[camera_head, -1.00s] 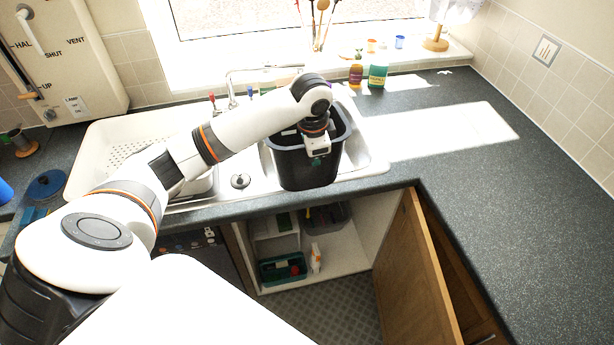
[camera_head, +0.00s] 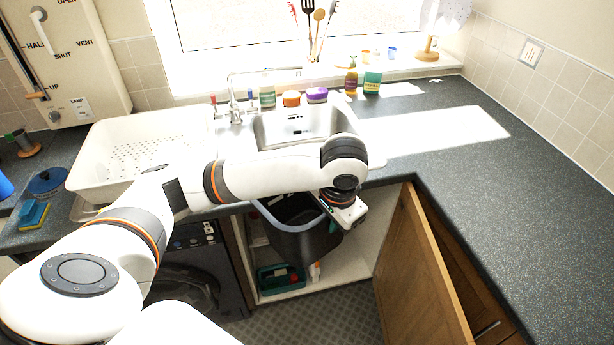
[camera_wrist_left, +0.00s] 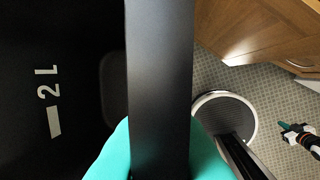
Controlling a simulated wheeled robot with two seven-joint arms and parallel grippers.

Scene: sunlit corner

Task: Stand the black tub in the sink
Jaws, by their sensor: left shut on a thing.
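The black tub (camera_head: 300,240) hangs in front of the counter edge, before the open cupboard, apart from the sink. My left gripper (camera_head: 328,207) is shut on its rim at the right side; the arm hides part of the tub's top. In the left wrist view the tub's dark wall (camera_wrist_left: 160,70) runs between the teal fingers (camera_wrist_left: 150,160), with "2 L" marking to the left. The sink (camera_head: 272,130) is behind the arm, its basin showing and empty. My right gripper (camera_wrist_left: 289,128) seems to show small at the right of the wrist view, its jaws too small to judge.
A white drainer rack (camera_head: 95,160) stands left of the sink. The tap (camera_head: 234,100) and several jars and bottles line the back. The cupboard door (camera_head: 415,265) stands open to the right of the tub. The right counter (camera_head: 480,190) is clear.

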